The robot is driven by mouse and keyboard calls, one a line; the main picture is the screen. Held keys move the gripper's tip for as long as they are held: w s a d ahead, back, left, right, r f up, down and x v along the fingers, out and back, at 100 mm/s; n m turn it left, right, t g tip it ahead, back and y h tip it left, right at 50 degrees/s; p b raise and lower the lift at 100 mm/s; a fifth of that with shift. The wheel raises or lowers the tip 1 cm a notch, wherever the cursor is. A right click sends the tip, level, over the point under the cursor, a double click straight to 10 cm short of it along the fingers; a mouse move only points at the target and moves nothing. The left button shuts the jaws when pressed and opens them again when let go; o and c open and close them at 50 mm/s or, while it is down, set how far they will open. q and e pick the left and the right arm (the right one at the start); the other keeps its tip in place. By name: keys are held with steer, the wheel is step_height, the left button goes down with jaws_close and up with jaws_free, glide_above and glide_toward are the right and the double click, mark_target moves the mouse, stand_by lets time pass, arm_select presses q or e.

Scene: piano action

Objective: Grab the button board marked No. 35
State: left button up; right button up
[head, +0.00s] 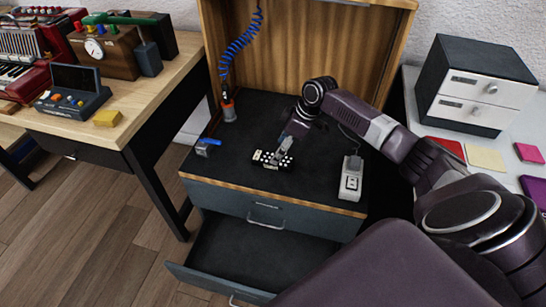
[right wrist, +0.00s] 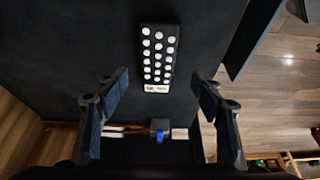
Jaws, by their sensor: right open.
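A small black button board (head: 259,157) with rows of white buttons lies on the dark top of the cabinet in the head view. In the right wrist view the board (right wrist: 151,59) lies upright in the picture, with a white label at its lower end; the print on it is too small to read. My right gripper (head: 281,153) is over the board in the head view and covers part of it. In the right wrist view its two fingers (right wrist: 160,78) are spread wide, one on each side of the board's lower end, with nothing between them. My left gripper is not in view.
A light grey device (head: 351,180) stands on the cabinet top (head: 315,190) to the right. A blue clamp-like item (head: 207,147) and an orange-tipped tool (head: 228,108) on a coiled blue cord are at the left. The drawer (head: 250,255) below is pulled out.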

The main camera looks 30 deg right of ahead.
steer(key=shift+w+a+f, duration=0.1)
steer(key=shift+a+f, duration=0.1)
steer(key=shift+f, duration=0.3)
steer(key=x, duration=0.3)
steer(key=b+x, duration=0.1)
steer(key=shift+d+f, duration=0.25)
steer(key=shift+d, duration=0.1)
steer(key=shift+w+a+f, duration=0.1)
steer(key=shift+w+f, duration=0.05)
steer(key=shift+f, duration=0.1)
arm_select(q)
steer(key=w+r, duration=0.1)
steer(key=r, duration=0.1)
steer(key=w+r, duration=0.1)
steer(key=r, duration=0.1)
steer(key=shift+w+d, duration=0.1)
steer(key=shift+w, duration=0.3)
arm_select(e)
steer(key=shift+r, duration=0.1)
steer(key=c, duration=1.5)
